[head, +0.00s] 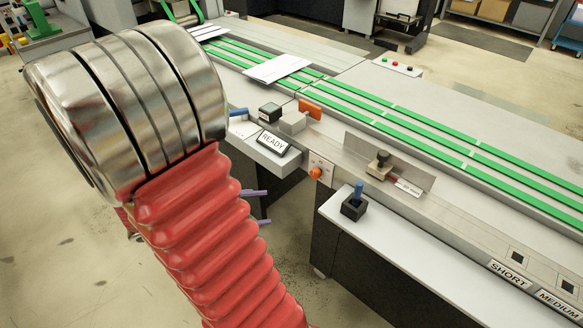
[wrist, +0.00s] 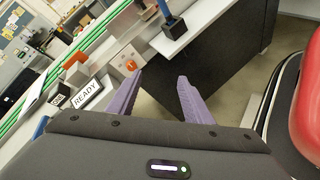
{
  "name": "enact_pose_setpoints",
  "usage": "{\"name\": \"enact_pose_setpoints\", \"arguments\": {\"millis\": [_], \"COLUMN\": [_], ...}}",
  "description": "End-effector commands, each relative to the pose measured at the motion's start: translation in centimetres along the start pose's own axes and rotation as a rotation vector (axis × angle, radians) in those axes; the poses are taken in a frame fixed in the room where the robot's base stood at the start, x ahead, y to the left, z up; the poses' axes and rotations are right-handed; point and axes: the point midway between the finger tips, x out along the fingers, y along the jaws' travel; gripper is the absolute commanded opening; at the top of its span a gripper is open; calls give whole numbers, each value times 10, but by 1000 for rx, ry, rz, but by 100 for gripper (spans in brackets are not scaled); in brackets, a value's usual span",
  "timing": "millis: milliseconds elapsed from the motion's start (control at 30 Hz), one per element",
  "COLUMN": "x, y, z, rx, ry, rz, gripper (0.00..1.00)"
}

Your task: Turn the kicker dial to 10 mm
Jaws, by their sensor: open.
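An orange round knob (head: 315,173), likely the kicker dial, sits on a small pale plate on the machine's front side. Its scale marks are too small to read. It also shows in the wrist view (wrist: 130,66), just beyond the left fingertip. My gripper (wrist: 160,76) has two purple fingers, spread apart with nothing between them. In the head view, only the purple fingers of my gripper (head: 268,208) show past my arm, left of and lower than the knob and apart from it.
A READY sign (head: 273,143) stands on a ledge left of the knob. A blue-handled lever on a black base (head: 354,207) stands on the white shelf (head: 400,232) to the right. A metal stop block (head: 378,166) is above it. Open floor lies before the machine.

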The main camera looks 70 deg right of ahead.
Motion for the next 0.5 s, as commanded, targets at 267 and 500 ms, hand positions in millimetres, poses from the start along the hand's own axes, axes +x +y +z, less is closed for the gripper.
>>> {"name": "enact_pose_setpoints", "arguments": {"millis": [267,500], "x": [48,85], "y": [17,25], "z": [-13,-34], "rx": [-154,-291], "ry": [-154,-233], "rz": [152,282], "gripper": [46,46]}}
